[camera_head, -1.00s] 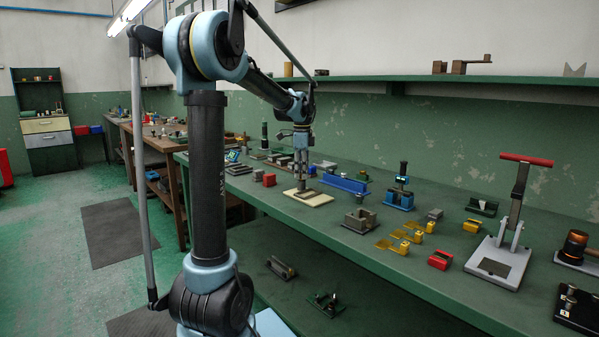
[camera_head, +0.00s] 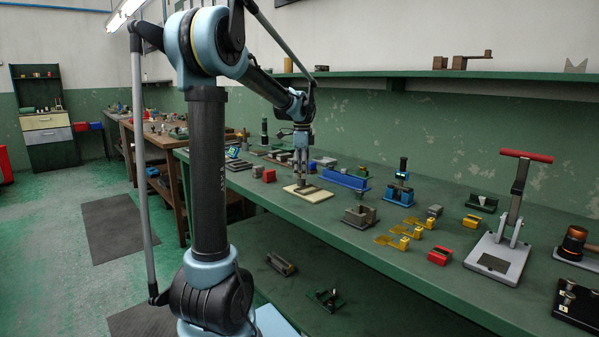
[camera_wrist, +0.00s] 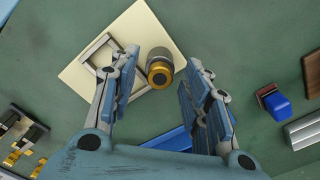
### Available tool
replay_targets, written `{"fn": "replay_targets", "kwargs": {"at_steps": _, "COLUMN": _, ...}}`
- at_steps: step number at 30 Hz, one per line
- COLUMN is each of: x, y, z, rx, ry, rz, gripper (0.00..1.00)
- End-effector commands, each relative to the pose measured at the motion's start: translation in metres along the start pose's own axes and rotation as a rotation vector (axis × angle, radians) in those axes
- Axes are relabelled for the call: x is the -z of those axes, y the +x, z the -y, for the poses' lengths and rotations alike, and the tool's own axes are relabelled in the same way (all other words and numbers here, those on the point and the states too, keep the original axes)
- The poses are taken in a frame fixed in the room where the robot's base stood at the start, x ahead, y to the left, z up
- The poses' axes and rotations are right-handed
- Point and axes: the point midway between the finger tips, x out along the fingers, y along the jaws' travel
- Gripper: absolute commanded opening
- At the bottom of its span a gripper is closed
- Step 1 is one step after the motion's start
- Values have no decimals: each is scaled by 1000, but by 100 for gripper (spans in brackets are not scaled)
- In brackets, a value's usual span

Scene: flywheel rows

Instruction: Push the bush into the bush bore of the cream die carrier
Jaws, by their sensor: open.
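The cream die carrier (camera_wrist: 80,74) is a flat cream plate lying on the bench, with a grey square frame (camera_wrist: 88,54) on it. It also shows in the head view (camera_head: 321,195) below my gripper (camera_head: 300,176). The bush (camera_wrist: 159,66) is a short grey cylinder with a brass-coloured ring at its near end. It appears over the right part of the plate, between the spread fingers of my gripper (camera_wrist: 160,88) in the wrist view. My gripper is open, with gaps on both sides of the bush. I cannot tell whether the bush sits in the bore, which is hidden.
A grey-brown block (camera_head: 360,217) and yellow fixtures (camera_head: 392,241) stand nearer the right. A press with a red handle (camera_head: 526,157) stands further right.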

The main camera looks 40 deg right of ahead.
Motion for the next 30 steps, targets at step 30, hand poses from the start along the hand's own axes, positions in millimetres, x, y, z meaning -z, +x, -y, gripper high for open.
{"fn": "replay_targets", "kwargs": {"at_steps": 30, "x": -1, "y": -119, "z": 1, "rx": -1, "ry": 0, "rz": -1, "gripper": 43}}
